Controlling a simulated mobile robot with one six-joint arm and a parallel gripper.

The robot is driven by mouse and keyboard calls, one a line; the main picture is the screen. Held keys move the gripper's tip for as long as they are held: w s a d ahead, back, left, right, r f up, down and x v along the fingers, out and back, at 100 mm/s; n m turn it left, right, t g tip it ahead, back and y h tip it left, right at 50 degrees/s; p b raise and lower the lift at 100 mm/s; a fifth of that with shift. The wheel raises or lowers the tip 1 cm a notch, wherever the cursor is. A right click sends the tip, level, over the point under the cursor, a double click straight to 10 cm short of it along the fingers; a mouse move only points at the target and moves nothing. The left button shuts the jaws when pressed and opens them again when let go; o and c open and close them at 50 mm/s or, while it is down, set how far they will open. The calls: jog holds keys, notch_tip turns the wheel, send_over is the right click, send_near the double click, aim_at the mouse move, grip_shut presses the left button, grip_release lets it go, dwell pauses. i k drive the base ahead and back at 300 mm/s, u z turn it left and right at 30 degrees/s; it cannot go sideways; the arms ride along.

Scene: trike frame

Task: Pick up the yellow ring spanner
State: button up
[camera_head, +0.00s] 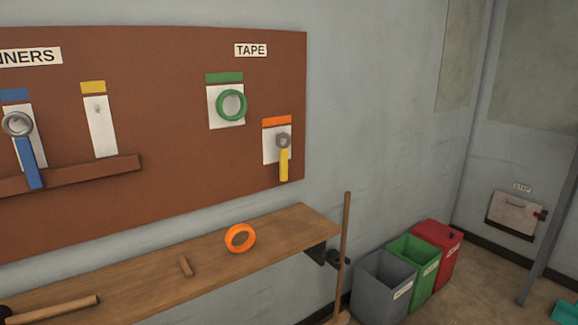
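The yellow ring spanner (283,163) hangs on the brown pegboard (200,60) at the right. It has a grey ring head at the top and a yellow handle pointing down. It hangs in front of a white card with an orange strip, under the TAPE label. A blue ring spanner (29,160) hangs at the far left of the board. A white card (104,130) with a yellow strip holds only a small peg. My gripper is not in view.
A green tape roll (219,107) hangs above. A pole (346,240) and grey, green and red bins (382,290) stand right.

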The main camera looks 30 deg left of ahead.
aim_at(284, 151)
jog(key=z, duration=0.15)
jog(key=k, duration=0.95)
jog(key=u, duration=1.85)
jog(key=i, duration=1.15)
